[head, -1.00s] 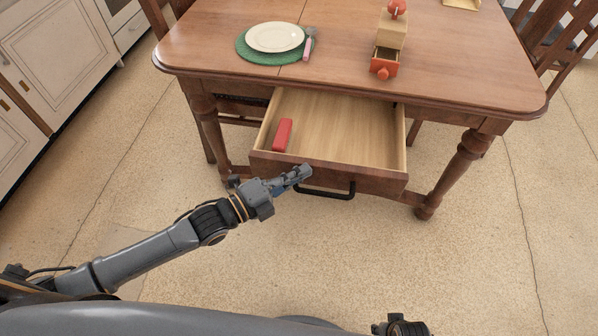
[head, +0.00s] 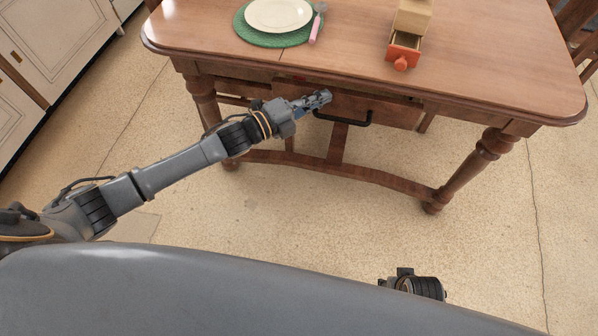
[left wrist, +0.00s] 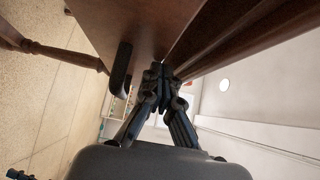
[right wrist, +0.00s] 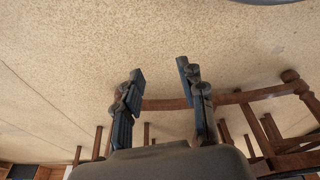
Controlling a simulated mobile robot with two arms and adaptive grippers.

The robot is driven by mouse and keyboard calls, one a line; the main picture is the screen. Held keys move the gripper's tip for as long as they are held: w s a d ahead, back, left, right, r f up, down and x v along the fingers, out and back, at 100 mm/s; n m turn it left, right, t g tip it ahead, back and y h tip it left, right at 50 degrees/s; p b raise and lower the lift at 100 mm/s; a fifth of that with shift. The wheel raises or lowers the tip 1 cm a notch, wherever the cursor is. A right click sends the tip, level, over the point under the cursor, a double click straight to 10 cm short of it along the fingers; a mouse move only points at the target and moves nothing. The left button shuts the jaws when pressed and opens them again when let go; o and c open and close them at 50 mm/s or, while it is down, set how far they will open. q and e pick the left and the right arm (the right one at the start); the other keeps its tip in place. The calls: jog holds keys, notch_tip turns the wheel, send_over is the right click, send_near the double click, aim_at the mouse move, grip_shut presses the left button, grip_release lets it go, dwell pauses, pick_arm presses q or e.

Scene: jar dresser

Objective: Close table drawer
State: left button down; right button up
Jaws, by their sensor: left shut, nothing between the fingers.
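The wooden table drawer (head: 393,112) is nearly shut, with its front a little out from under the tabletop. A sliver of red (head: 300,79) shows in the narrow gap above the front. The black drawer handle (head: 343,121) also shows in the left wrist view (left wrist: 121,70). My left gripper (head: 320,99) is shut and empty, at the drawer front just above the handle's left part; its fingertips (left wrist: 160,72) are close against the wood, though contact is hard to tell. My right gripper (right wrist: 160,88) is open and empty over the floor, away from the drawer.
A table leg (head: 470,165) stands at right. The floor in front is clear.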

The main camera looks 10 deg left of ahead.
pick_arm(q)
jog(key=shift+w, duration=1.2)
pick_arm(e)
jog(key=shift+w+r, duration=0.55)
pick_arm(q)
jog(key=shift+s, duration=0.1)
